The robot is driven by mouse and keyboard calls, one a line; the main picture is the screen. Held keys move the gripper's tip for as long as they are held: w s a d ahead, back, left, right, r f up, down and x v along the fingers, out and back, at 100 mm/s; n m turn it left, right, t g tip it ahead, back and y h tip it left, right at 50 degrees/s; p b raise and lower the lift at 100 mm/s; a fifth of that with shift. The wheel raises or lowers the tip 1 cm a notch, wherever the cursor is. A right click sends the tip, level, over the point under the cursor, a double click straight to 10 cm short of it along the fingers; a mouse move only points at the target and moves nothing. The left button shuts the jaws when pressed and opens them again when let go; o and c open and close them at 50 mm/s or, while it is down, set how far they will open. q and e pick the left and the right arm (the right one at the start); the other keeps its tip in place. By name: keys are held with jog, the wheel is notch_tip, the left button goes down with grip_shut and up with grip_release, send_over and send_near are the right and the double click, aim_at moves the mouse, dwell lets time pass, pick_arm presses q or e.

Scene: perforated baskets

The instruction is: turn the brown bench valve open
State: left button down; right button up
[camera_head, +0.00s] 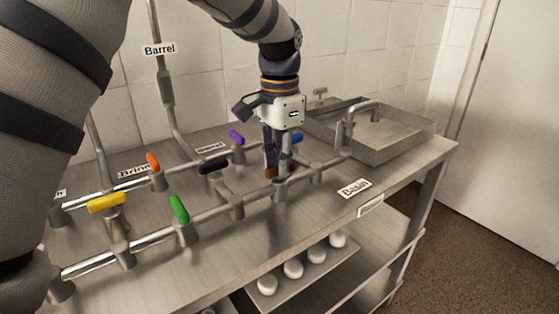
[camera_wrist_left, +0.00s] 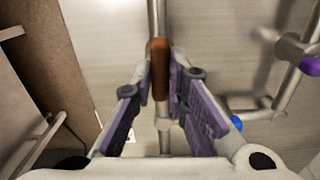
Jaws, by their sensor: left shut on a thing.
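The brown valve handle (camera_head: 271,173) is mostly hidden by my gripper in the head view, above the front pipe of the bench. In the left wrist view the brown handle (camera_wrist_left: 160,68) stands lengthwise in line with the pipe behind it, between the two fingers. My left gripper (camera_head: 277,168) points down at the valve, shut on the handle. Its purple-padded fingers (camera_wrist_left: 164,115) lie on either side of it in the wrist view. My right gripper is not in view.
Other valves stand close by: blue (camera_head: 297,138), purple (camera_head: 237,140), black (camera_head: 212,166), orange (camera_head: 153,162), green (camera_head: 179,209) and yellow (camera_head: 107,203). A metal basin (camera_head: 407,150) is at the right. Several white round things (camera_head: 293,268) lie on a lower shelf.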

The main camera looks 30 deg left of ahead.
pick_arm(q)
jog(key=shift+n, duration=0.3)
dwell(0.4)
jog(key=c, duration=1.6)
grip_release()
notch_tip(320, 180, up, 12)
